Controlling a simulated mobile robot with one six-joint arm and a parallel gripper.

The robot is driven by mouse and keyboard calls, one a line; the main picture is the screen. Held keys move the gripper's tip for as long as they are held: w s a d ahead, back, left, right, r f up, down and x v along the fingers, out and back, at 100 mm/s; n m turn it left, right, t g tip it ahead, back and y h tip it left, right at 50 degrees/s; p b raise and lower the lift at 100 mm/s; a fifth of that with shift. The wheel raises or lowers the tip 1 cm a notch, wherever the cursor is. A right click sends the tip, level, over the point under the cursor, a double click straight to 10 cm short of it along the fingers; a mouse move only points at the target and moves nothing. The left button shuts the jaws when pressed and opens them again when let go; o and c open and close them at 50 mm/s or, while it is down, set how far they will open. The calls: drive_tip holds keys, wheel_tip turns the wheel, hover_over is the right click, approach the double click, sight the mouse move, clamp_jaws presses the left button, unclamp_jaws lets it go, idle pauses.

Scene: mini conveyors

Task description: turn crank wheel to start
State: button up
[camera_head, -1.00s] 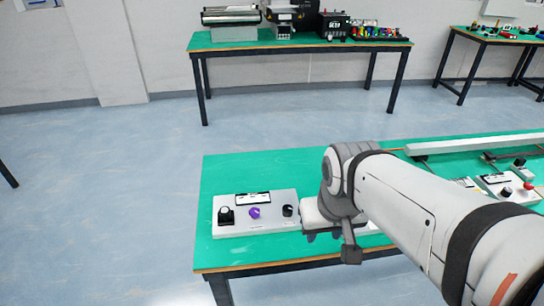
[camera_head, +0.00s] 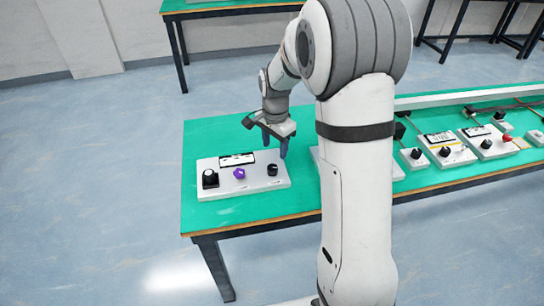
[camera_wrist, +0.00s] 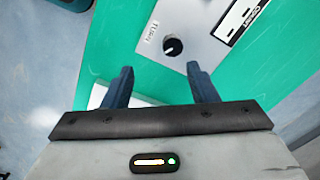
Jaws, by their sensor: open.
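A white control panel (camera_head: 222,186) lies on the green table. I cannot tell for sure which of these is the crank wheel. My gripper (camera_head: 275,150) is open and empty, pointing down above the panel's right end. In the wrist view a black knob (camera_wrist: 172,46) with a white pointer lies beyond my open fingertips (camera_wrist: 160,70), apart from them.
More panels stand along the green table (camera_head: 205,145) to the right, one with a red button (camera_head: 507,137). My arm hides part of the table. A back table (camera_head: 230,8) stands behind. The floor at left is clear.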

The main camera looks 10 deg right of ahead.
drive_tip(key=m, duration=0.2)
hover_over(273, 167)
wheel_tip(273, 167, down, 4)
drive_tip(key=shift+f, duration=0.15)
wheel_tip(273, 167, down, 8)
drive_tip(key=shift+r, duration=0.1)
